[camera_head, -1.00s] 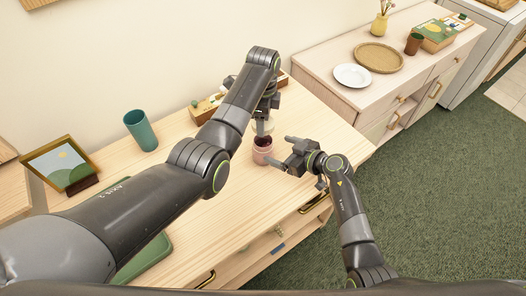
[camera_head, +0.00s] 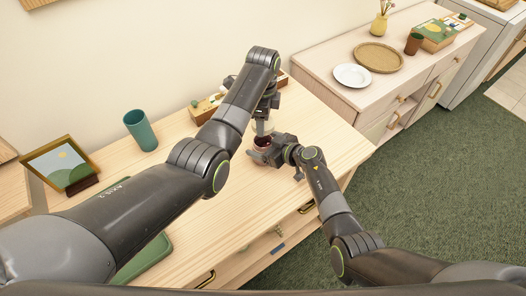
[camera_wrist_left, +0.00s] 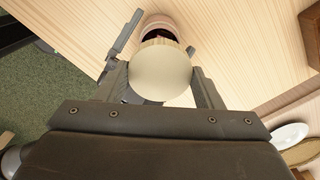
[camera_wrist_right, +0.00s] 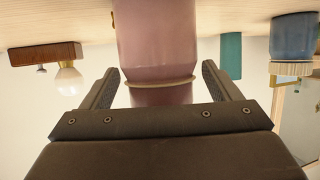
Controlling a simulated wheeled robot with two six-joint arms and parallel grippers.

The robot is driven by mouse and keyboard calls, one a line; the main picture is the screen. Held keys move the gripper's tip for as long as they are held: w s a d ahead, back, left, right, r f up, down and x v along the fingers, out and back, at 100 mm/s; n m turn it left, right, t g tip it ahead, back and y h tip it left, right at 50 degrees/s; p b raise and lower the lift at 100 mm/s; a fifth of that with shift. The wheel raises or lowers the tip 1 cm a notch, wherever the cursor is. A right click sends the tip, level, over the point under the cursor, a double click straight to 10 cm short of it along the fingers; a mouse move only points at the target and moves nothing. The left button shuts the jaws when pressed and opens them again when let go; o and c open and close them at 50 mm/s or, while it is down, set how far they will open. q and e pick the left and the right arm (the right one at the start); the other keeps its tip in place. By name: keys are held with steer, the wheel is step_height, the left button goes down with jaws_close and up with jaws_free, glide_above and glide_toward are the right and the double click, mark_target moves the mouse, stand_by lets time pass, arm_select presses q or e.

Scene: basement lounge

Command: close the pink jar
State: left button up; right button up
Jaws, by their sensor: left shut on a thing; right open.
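The pink jar (camera_head: 261,142) stands on the wooden table, its dark open mouth facing up. In the left wrist view the jar (camera_wrist_left: 160,24) shows just beyond a round cream lid (camera_wrist_left: 160,73). My left gripper (camera_head: 263,122) is shut on that lid and holds it above the jar, apart from it. My right gripper (camera_head: 266,155) is open at the jar. In the right wrist view, where the table is at the top, the jar (camera_wrist_right: 155,40) lies between the two open fingers. I cannot tell whether they touch it.
A teal cup (camera_head: 141,131), a picture frame (camera_head: 61,166) and a green tray (camera_head: 146,258) stand to the left. A wooden block with a bulb (camera_wrist_right: 68,78) and a blue jar (camera_wrist_right: 292,38) show in the right wrist view. The table's right side is clear.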

steer(key=c, duration=1.4)
arm_select(q)
steer(key=shift+f, duration=2.45)
steer(key=shift+f, duration=0.15)
steer(key=shift+f, duration=0.8)
